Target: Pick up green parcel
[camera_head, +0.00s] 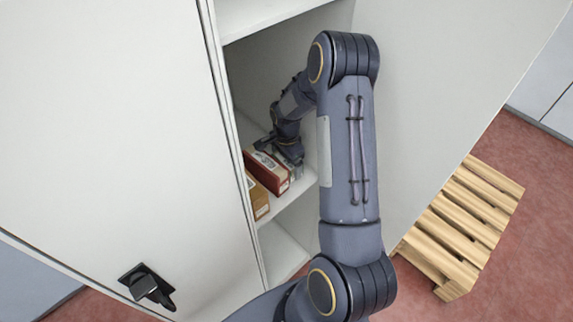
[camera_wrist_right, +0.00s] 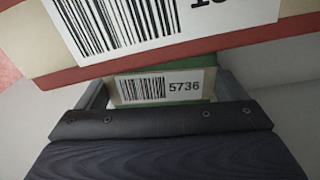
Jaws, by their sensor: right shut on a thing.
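The green parcel (camera_wrist_right: 180,84) shows in the right wrist view, with a pale front and a barcode label reading 5736. It lies between the two fingers of my right gripper (camera_wrist_right: 163,98), which is shut on it. In the head view my right gripper (camera_head: 291,152) is inside the cabinet at shelf height, just behind a red parcel (camera_head: 268,174). I cannot make out the green parcel there; the gripper and the red parcel hide it. My left gripper is not in view.
The red parcel also fills the top of the wrist view (camera_wrist_right: 230,42), very close to the gripper. An orange-brown parcel (camera_head: 258,198) sits beside it on the shelf (camera_head: 297,190). The cabinet door (camera_head: 110,130) stands open at left. A wooden pallet (camera_head: 465,220) lies on the floor at right.

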